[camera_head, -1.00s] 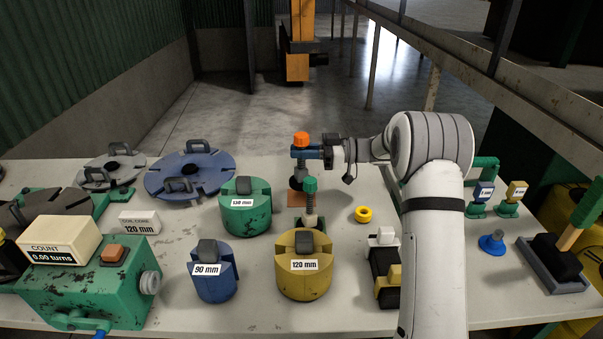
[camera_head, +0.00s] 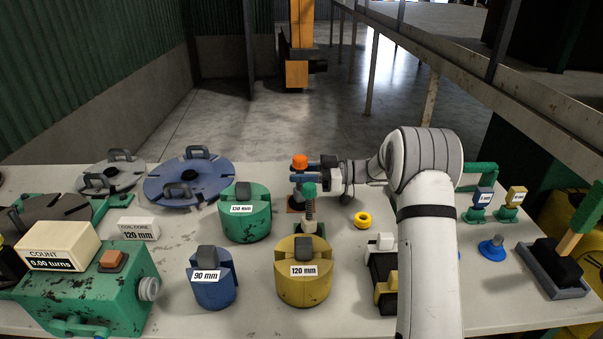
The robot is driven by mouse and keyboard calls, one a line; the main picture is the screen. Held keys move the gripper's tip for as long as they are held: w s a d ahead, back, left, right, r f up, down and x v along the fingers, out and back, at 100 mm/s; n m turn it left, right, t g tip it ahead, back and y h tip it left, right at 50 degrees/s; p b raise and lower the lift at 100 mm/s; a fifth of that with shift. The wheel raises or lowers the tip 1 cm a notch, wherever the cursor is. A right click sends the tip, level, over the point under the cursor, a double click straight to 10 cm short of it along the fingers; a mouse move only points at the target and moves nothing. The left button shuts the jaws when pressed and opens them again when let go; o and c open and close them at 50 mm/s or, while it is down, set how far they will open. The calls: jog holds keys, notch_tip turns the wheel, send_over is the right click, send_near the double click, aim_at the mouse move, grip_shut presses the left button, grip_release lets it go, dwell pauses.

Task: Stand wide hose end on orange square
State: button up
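The wide hose end (camera_head: 299,162) has an orange cap and a grey body. It is upright at the back middle of the bench. My gripper (camera_head: 303,176) reaches in from the right, with its blue fingers around the hose end just below the cap, and looks shut on it. The orange square (camera_head: 291,208) lies under the hose end and is mostly covered. The base of the hose end is at the square, but the green-capped fitting partly hides it, so I cannot tell if it touches.
The green-capped fitting (camera_head: 309,190) stands close in front of the hose end. A green 130 mm core (camera_head: 246,224) and a yellow 120 mm core (camera_head: 304,287) stand nearby. A yellow ring (camera_head: 362,220) lies to the right. A blue reel disc (camera_head: 170,187) is at the back left.

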jog(key=shift+o, duration=0.5)
jog(key=shift+r, duration=0.2)
jog(key=d, duration=0.7)
jog(key=shift+d, duration=0.3)
